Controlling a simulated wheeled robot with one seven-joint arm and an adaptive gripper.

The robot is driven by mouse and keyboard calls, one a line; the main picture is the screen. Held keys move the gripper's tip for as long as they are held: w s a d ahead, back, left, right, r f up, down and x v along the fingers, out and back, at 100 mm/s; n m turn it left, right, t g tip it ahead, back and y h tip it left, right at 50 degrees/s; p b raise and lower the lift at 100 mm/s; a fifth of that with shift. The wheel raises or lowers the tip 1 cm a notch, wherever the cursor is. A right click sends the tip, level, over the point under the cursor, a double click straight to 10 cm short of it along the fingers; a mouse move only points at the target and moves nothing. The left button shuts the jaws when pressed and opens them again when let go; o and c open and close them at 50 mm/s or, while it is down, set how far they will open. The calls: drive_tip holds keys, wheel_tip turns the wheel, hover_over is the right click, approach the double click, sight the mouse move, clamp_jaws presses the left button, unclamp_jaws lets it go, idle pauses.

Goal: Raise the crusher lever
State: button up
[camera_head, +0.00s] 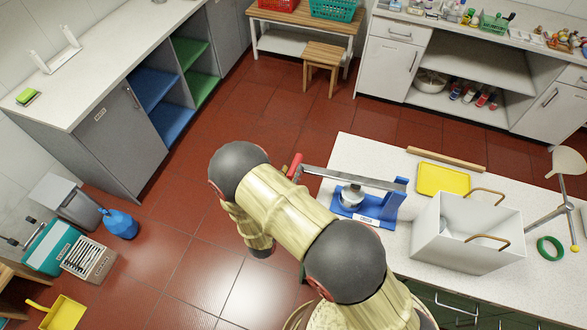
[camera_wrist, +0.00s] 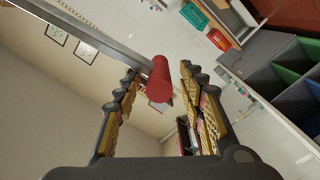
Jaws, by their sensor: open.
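The crusher has a blue base (camera_head: 365,212) on the white counter, with a small metal cup in it. Its grey lever (camera_head: 350,178) runs out to the left from the blue post, close to level, and ends in a red handle (camera_head: 294,165) past the counter edge. In the wrist view the red handle (camera_wrist: 160,80) stands between the fingertips of my gripper (camera_wrist: 163,85), with a gap showing on both sides. The lever bar (camera_wrist: 85,35) runs off to the upper left there. My gripper is open; my own arm hides it in the head view.
On the counter, a yellow tray (camera_head: 443,179), a rolling pin (camera_head: 446,159) and a white box (camera_head: 467,232) with brass handles stand right of the crusher. A metal stand (camera_head: 562,205) is further right.

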drive_tip(key=shift+c, duration=0.3)
drive_tip(key=shift+s+f, duration=0.1)
clamp_jaws()
drive_tip(key=shift+d, duration=0.1)
idle(0.3)
